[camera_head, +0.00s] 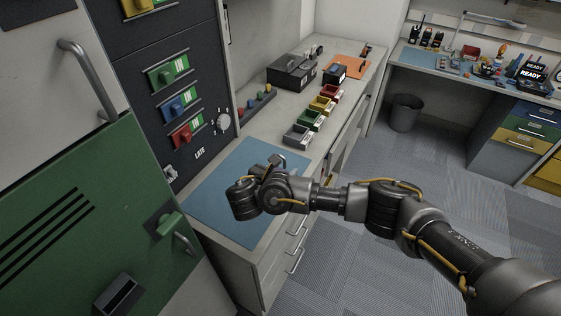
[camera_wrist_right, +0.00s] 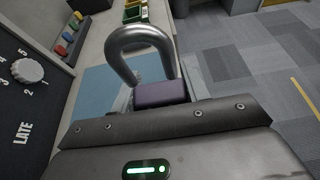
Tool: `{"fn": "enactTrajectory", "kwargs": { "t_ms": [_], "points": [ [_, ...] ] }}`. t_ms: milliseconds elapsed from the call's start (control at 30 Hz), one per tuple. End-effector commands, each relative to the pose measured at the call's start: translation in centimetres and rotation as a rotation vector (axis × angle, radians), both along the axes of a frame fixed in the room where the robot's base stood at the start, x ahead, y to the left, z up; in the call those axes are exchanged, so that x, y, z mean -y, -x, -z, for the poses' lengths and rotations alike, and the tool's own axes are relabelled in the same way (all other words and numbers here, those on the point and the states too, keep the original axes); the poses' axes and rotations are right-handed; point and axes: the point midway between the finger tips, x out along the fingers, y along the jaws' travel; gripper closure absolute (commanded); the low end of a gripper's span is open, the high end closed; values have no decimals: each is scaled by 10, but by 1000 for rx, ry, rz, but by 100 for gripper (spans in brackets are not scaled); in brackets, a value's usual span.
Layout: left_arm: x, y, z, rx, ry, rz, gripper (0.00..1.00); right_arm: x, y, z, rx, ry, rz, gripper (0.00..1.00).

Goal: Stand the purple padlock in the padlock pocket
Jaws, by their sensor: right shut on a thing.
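The purple padlock (camera_wrist_right: 160,94) shows in the right wrist view, with its thick steel shackle (camera_wrist_right: 143,45) rising above the purple body. My right gripper (camera_wrist_right: 160,108) is shut on the body, and its dark fingers hide the lower part. In the head view my right gripper (camera_head: 276,162) is over the blue mat at the near end of the counter; my wrist largely hides the padlock there. I cannot tell for certain which place is the padlock pocket; an open dark box (camera_head: 118,294) sits low on the green door. My left gripper is out of view.
The blue mat (camera_head: 228,178) lies on the counter beside a dark panel with a dial (camera_head: 223,122) and coloured switches. Beyond it are a rack of coloured pieces (camera_head: 257,101), several small bins (camera_head: 298,135) and a black case (camera_head: 291,72). A green door (camera_head: 85,215) stands left.

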Motion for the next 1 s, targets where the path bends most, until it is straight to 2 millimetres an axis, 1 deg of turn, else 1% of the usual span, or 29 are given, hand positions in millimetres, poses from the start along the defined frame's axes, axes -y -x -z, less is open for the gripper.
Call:
{"fn": "enactTrajectory", "kwargs": {
  "t_ms": [33,100,267,367,433,500,567,633,667,733,800,867,900,1000],
  "points": [
    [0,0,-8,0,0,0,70,1,2,-7,1,-2,-5,93],
    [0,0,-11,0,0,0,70,2,3,-8,1,-2,-8,93],
    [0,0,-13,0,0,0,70,3,5,-9,1,-2,-14,93],
    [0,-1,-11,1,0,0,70,2,6,-6,1,-1,-22,93],
    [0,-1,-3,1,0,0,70,1,11,4,1,-1,-46,93],
    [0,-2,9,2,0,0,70,-1,17,14,2,-1,-92,93],
    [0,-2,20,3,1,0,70,1,22,21,2,0,-144,93],
    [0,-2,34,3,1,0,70,8,26,25,5,-2,-215,93],
    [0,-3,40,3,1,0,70,13,28,25,5,-1,-246,93],
    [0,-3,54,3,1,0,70,31,28,22,6,0,-318,93],
    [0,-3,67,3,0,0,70,55,29,15,6,-2,-380,93],
    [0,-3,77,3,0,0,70,77,30,9,5,-2,-421,93],
    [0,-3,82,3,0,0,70,92,31,5,3,-3,-444,93],
    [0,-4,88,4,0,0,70,117,35,-6,1,-5,-476,93]
  ]
}}
